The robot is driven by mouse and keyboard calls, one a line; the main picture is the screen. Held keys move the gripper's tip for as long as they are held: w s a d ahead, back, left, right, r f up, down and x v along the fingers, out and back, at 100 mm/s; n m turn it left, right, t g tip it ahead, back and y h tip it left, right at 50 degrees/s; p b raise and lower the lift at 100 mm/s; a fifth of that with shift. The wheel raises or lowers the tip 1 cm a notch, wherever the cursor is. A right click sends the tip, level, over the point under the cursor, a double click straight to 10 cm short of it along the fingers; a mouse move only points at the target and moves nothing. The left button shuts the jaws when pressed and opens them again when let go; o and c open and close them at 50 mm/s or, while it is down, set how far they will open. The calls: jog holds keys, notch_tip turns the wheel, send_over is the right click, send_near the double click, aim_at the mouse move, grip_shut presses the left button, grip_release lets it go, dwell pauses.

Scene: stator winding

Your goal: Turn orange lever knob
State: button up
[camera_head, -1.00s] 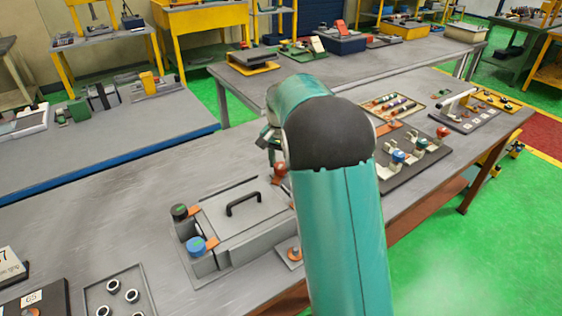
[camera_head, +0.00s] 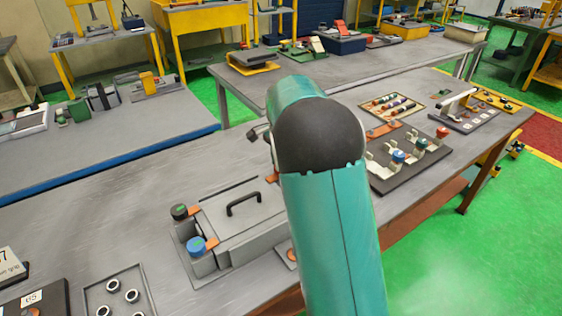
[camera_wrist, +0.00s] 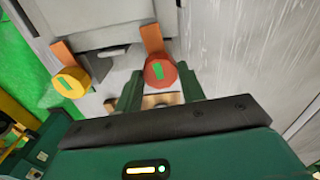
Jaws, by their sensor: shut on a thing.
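In the wrist view, a red knob (camera_wrist: 160,72) with a green mark on top sits at the end of an orange lever (camera_wrist: 152,37). My gripper (camera_wrist: 161,88) has its two green fingers on either side of this knob and is shut on it. A yellow-orange knob (camera_wrist: 72,82) with a green mark stands apart to the left on its own orange lever (camera_wrist: 62,51). Both levers are at a grey box (camera_head: 238,243) with a black handle (camera_head: 242,203). In the head view my arm hides the gripper fingers and the red knob.
A black-topped knob (camera_head: 179,212) and a blue knob (camera_head: 196,245) stand at the box's left end. A tray of rings (camera_head: 121,292) lies at front left. A dark board with coloured knobs (camera_head: 412,160) lies right of my arm. Bare bench lies behind the box.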

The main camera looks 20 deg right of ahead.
jog(key=shift+w+r, duration=0.1)
jog(key=shift+r, duration=0.1)
jog(key=o, duration=1)
jog(key=shift+f, duration=0.15)
jog(key=shift+c, duration=0.2)
notch_tip(320, 180, up, 14)
